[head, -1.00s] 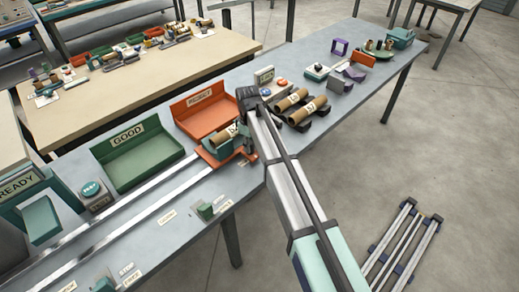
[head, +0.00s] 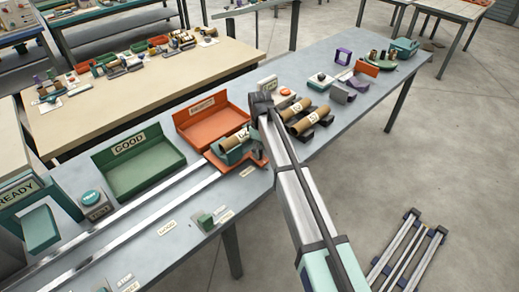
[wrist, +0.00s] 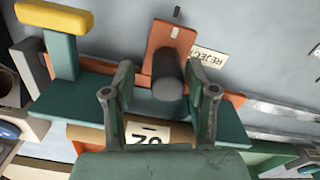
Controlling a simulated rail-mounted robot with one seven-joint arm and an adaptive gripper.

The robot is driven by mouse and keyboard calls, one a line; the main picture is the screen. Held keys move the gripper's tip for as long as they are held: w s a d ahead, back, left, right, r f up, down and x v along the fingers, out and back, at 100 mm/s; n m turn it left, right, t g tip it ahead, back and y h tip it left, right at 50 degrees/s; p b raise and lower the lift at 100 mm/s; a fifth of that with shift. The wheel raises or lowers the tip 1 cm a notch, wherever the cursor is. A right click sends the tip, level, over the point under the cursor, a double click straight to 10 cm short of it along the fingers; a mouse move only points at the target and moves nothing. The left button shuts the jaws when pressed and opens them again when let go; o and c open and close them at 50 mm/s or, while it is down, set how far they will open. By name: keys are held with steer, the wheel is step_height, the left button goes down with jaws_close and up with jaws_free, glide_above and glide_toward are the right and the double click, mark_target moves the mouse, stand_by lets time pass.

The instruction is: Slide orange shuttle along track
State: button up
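The orange shuttle (head: 222,160) sits at the right end of the pale track rails (head: 150,196), in front of the orange REJECT tray (head: 185,129). It carries a teal cradle with a labelled cardboard tube (head: 234,141). In the wrist view the shuttle's orange plate (wrist: 158,36) has an upright dark knob (wrist: 168,82). My gripper (wrist: 160,95) is open, with one finger on each side of the knob and gaps showing. The labelled tube (wrist: 148,134) is partly hidden behind the gripper body. My gripper's fingers are not clear in the head view.
The green GOOD tray (head: 118,181) stands left of the REJECT tray behind the rails. Cardboard tubes (head: 312,119) lie on holders to the right. A small green block (head: 205,220) and flat labels lie along the front edge. The rails left of the shuttle look clear.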

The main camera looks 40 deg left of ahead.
steer(key=shift+s, duration=0.1)
step_height(320, 180, up, 12)
stand_by(0.6)
stand_by(0.4)
